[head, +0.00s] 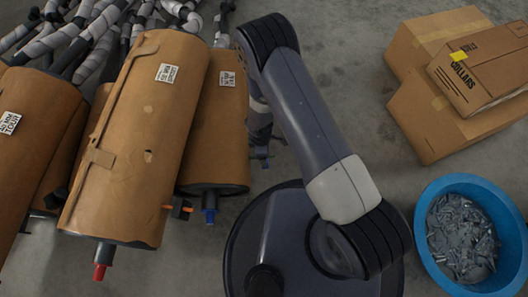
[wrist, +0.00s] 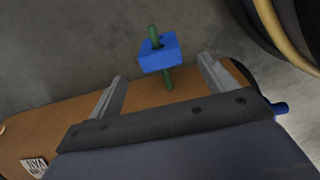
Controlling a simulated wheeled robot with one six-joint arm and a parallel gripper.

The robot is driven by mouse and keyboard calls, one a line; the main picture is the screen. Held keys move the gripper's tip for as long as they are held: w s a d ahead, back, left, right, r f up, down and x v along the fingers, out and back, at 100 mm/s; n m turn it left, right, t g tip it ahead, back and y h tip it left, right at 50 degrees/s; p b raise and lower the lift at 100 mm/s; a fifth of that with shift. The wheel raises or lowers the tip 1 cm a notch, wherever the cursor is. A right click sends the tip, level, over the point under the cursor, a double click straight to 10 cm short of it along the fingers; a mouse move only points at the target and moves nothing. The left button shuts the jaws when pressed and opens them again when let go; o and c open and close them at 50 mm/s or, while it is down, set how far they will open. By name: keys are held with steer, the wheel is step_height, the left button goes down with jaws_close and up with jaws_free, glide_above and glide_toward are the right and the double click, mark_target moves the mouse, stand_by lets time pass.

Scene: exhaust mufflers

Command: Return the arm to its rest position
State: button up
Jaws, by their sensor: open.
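My gripper (wrist: 160,70) is open in the wrist view, its two grey fingers wide apart. A blue block (wrist: 152,60) with a green rod (wrist: 154,33) through it shows between and beyond the fingertips. I see no finger touching it. Behind the fingers lies a brown wrapped muffler (wrist: 55,122) with a white label and a blue pipe end (wrist: 280,108). In the head view my arm (head: 310,125) runs from the lower right up to a bent joint at the top middle. The gripper itself is hidden there.
Brown wrapped mufflers (head: 140,135) fill the left, with wrapped pipes (head: 95,45) behind. A blue tub (head: 428,258) of small metal parts stands at lower right. Cardboard boxes (head: 430,115) stand at upper right. Bare concrete floor (head: 345,50) lies between arm and boxes.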

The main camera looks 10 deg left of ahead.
steer(key=shift+a+r+p, duration=0.1)
steer(key=shift+r+p, duration=0.2)
steer(key=shift+r, duration=1.1)
steer(key=f+b, duration=0.1)
steer(key=f, duration=0.2)
steer(key=f+b, duration=0.1)
steer(key=f, duration=0.3)
steer(key=f+b, duration=0.2)
steer(key=f, duration=0.1)
steer(key=shift+d+f, duration=0.3)
steer(key=shift+d, duration=0.05)
steer(key=shift+d+f, duration=0.1)
steer(key=shift+f, duration=0.15)
steer(key=shift+w+d+r+p, duration=0.15)
steer(key=shift+d+r+p, duration=0.05)
steer(key=shift+d+p, duration=0.25)
steer(key=shift+w+d+f, duration=0.1)
steer(key=shift+w+d, duration=0.05)
steer(key=shift+d, duration=0.4)
